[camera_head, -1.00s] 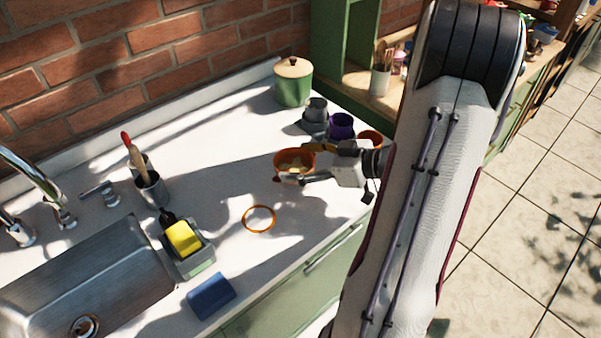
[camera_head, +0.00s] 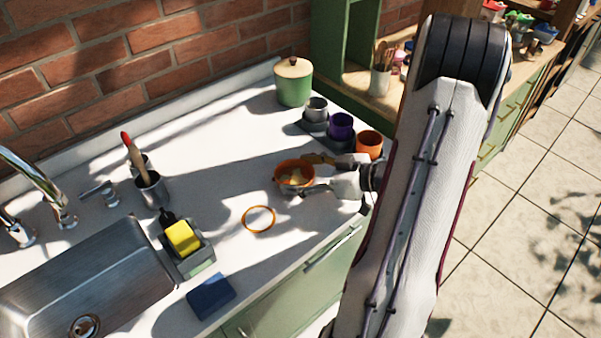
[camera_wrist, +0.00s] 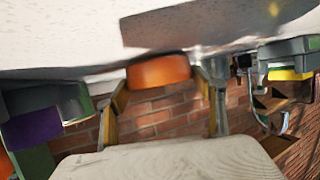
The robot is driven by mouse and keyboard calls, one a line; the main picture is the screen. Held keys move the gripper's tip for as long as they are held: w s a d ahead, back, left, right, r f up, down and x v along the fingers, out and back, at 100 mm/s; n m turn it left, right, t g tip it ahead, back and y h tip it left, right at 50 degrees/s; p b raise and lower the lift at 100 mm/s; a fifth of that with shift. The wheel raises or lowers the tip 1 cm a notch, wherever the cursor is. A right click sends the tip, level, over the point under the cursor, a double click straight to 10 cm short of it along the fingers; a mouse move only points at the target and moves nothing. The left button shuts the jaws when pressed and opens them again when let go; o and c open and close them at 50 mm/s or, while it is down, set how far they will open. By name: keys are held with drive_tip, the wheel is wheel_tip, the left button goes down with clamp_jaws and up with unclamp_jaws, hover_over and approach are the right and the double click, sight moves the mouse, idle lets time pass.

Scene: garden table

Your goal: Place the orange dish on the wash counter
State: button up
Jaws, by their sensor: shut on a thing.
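The orange dish (camera_head: 281,177) is a small round bowl with pale yellowish patches inside, over the right part of the white counter (camera_head: 220,165). My gripper (camera_head: 304,174) is shut on it from the right, with one finger on either side. In the wrist view the dish (camera_wrist: 160,71) shows between the fingers (camera_wrist: 161,90), close to the counter surface; whether it touches the counter I cannot tell. An orange ring outline (camera_head: 246,227) lies on the counter, left of and nearer than the dish. The ring is empty.
Grey (camera_head: 316,109), purple (camera_head: 340,126) and orange (camera_head: 369,144) cups stand behind the gripper. A lidded green pot (camera_head: 293,88) is at the back. A yellow sponge in a caddy (camera_head: 183,238), a blue cloth (camera_head: 211,296) and the sink (camera_head: 90,275) lie left of the ring.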

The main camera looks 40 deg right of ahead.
drive_tip(key=shift+f, duration=0.15)
drive_tip(key=o, duration=1.2)
drive_tip(key=shift+s+r, duration=0.1)
drive_tip(key=shift+r, duration=0.1)
drive_tip(key=shift+v, duration=5.9)
drive_tip(key=shift+d, duration=0.15)
